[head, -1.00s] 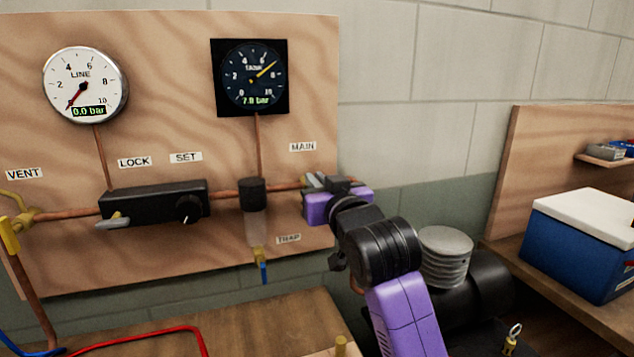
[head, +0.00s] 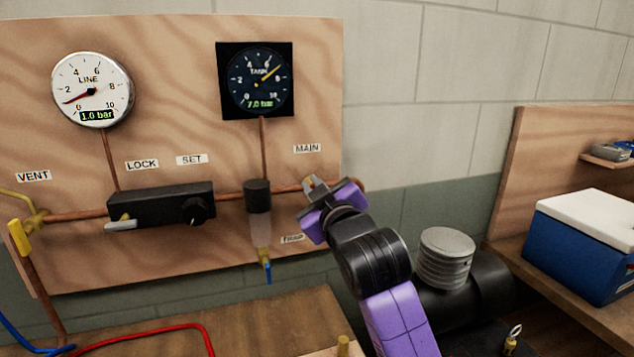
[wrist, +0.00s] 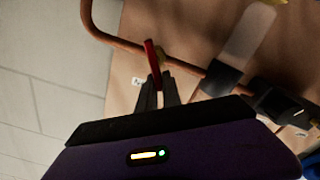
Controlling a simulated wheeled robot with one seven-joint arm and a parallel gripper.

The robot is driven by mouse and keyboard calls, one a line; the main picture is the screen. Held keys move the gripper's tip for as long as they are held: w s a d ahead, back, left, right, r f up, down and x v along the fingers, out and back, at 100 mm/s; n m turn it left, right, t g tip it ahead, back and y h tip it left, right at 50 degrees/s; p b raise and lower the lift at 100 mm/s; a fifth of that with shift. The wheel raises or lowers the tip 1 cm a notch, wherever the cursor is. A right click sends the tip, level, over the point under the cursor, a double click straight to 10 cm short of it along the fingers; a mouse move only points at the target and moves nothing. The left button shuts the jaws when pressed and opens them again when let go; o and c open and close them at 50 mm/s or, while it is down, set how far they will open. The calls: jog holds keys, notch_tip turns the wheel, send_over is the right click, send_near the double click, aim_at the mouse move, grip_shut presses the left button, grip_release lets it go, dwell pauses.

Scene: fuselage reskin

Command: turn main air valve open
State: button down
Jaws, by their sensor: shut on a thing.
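The main air valve sits on the copper pipe under the MAIN label (head: 306,148), and my gripper mostly hides it in the head view. In the wrist view its red handle (wrist: 152,56) stands out between my fingertips, tilted slightly against the pipe. My gripper (head: 318,190) is shut on this handle; its dark fingers (wrist: 157,92) meet around it in the wrist view. The LINE gauge (head: 92,90) reads 1.0 bar. The TANK gauge (head: 255,80) reads 7.0 bar.
Left along the pipe are the filter bowl (head: 258,215), a black regulator block (head: 160,204) and the yellow vent handle (head: 19,238). A blue cooler (head: 580,245) stands on a bench at right. A red hose (head: 150,330) lies on the lower bench.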

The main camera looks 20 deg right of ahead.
jog(key=n, duration=0.3)
jog(key=a+f+n+p, duration=0.1)
jog(key=n, duration=0.3)
jog(key=f+n, duration=0.1)
jog(key=n, duration=0.3)
jog(key=shift+a+f+p, duration=0.15)
jog(key=shift+f+p, duration=0.05)
jog(key=shift+p, duration=0.15)
jog(key=shift+n, duration=0.3)
jog(key=c, duration=1.5)
grip_release()
jog(key=shift+s+b, duration=0.6)
jog(key=shift+s, duration=3.3)
